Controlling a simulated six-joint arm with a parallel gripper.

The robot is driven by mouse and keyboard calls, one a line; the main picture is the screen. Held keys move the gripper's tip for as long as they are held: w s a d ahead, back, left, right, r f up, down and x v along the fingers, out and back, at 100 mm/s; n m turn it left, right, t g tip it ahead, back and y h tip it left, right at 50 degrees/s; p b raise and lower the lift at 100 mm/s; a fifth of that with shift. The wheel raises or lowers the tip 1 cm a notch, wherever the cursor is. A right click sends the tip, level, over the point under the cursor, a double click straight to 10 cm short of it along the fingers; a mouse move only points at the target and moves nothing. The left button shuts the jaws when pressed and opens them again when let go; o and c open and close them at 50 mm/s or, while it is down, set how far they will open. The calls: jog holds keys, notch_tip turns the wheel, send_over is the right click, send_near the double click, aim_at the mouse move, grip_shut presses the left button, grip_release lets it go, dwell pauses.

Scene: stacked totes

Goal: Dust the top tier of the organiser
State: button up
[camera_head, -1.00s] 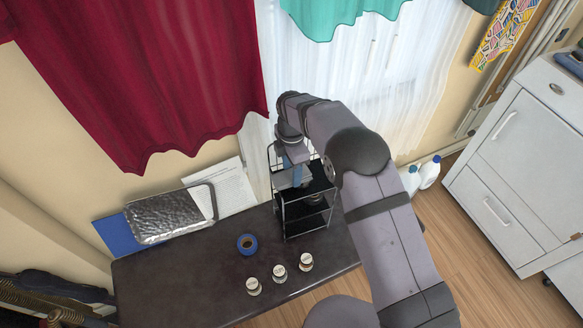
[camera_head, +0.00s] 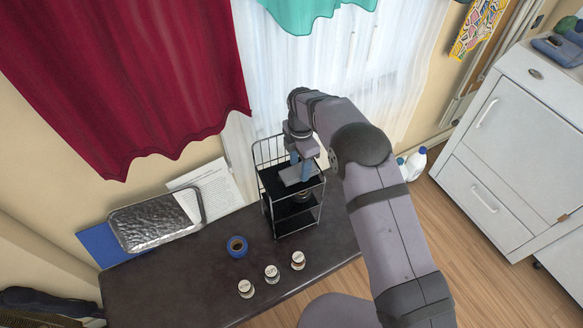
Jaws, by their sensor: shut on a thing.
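The organiser (camera_head: 272,184) is a black tiered rack with a thin metal wire frame. It stands upright at the back right of the dark table. The lower tiers are partly hidden, and a dark round thing shows within the rack.
On the dark table (camera_head: 180,285) are a blue tape roll (camera_head: 237,247) and three small lidded jars, one a white-topped jar (camera_head: 272,273). A crinkled silver tray (camera_head: 158,222) leans at the back left beside a paper sheet (camera_head: 205,188). Curtains hang behind. A white cabinet (camera_head: 510,150) stands right.

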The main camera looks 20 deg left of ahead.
jog(key=shift+s+a, duration=2.25)
jog(key=shift+a, duration=0.3)
jog(key=shift+s+a+r+p, duration=0.1)
jog(key=shift+a+r+p, duration=0.1)
jog(key=shift+p, duration=0.2)
notch_tip(320, 180, up, 8)
jog(key=p, duration=0.4)
jog(key=shift+p, duration=0.4)
jog(key=shift+d+f, duration=0.1)
jog(key=shift+d, duration=0.1)
